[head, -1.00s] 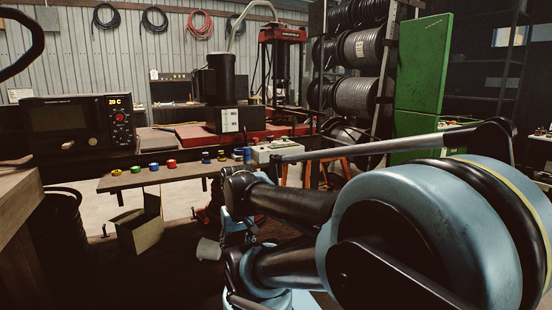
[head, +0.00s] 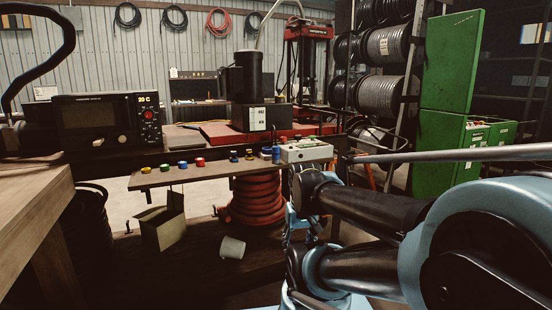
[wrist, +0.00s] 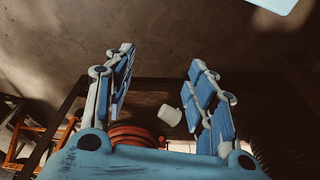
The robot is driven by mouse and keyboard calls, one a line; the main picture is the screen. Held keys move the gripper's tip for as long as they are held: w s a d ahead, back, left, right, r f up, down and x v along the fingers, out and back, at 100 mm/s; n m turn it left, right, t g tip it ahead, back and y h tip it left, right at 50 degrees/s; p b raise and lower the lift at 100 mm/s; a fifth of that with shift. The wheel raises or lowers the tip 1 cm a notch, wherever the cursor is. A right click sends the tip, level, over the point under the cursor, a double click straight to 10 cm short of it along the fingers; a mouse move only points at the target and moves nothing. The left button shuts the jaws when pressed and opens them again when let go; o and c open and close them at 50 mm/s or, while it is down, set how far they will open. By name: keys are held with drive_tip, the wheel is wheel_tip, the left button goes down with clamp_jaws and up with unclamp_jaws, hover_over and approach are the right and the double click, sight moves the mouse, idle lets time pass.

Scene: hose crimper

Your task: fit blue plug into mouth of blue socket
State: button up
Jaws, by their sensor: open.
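A row of small coloured pieces stands on the narrow wooden shelf (head: 215,170) in the head view. A small blue ring-like piece (head: 182,165) sits between a green and a red one, and looks like the blue socket. A taller blue piece (head: 276,154) stands at the right end, by the pale box, and may be the blue plug. Both are too small to tell for sure. My gripper (wrist: 160,60) is open in the wrist view, with nothing between its blue-padded fingers. It faces the dark floor area, and neither blue piece shows there.
A pale box (head: 305,150) stands at the shelf's right end. Below are an open cardboard box (head: 162,228), a white cup (head: 232,247) and a red hose coil (head: 256,198). A wooden table (head: 35,205) is at left. The crimper (head: 247,88) stands behind the shelf.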

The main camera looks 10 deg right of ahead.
wheel_tip(320, 180, up, 34)
drive_tip(key=m+y, duration=0.4)
drive_tip(key=m, duration=1.9)
hover_over(275, 146)
drive_tip(key=s+d, duration=0.2)
drive_tip(key=d, duration=0.4)
drive_tip(key=x, duration=1)
drive_tip(key=shift+s+a+f, duration=0.15)
drive_tip(key=shift+a+f, duration=0.2)
drive_tip(key=shift+x, duration=2.7)
drive_tip(key=shift+d, duration=0.15)
drive_tip(key=c, duration=1.1)
